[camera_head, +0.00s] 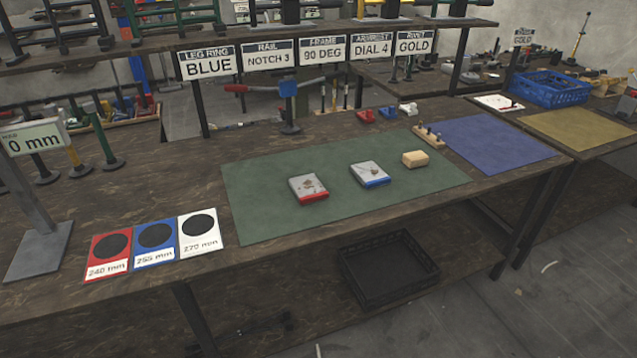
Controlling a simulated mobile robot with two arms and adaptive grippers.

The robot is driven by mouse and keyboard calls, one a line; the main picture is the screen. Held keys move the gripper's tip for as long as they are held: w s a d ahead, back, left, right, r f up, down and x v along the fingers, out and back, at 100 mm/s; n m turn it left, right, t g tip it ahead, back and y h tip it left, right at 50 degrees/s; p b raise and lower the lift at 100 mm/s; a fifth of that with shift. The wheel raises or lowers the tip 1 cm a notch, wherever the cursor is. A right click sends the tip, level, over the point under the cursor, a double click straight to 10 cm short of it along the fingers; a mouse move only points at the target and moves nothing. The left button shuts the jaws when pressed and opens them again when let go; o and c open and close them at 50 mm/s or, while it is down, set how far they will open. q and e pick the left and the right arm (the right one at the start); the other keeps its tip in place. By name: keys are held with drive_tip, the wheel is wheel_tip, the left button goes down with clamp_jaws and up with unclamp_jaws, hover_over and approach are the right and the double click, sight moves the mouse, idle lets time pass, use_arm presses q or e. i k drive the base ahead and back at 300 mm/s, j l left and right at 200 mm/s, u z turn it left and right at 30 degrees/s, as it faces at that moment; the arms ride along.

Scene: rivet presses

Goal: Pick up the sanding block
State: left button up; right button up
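A small tan block (414,159) lies on the right part of the green mat (262,205); it looks most like the sanding block. To its left lie two flat grey-topped pieces, one with a blue edge (370,174) and one with a red edge (308,188). They are apart from each other and from the tan block. Neither of my grippers shows in the head view.
A wooden holder with pegs (428,136) stands behind the tan block. A blue mat (490,142) lies to the right. Red, blue and white size cards (156,248) lie front left. A black crate (385,275) sits below the tabletop. Signs hang above the back.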

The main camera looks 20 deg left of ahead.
sight(415, 161)
drive_tip(key=i+l, duration=0.15)
drive_tip(key=l, duration=0.15)
drive_tip(key=i+l+u, duration=0.1)
drive_tip(key=l, duration=0.2)
drive_tip(key=i+l, duration=0.3)
drive_tip(key=l, duration=0.3)
drive_tip(key=u, duration=0.05)
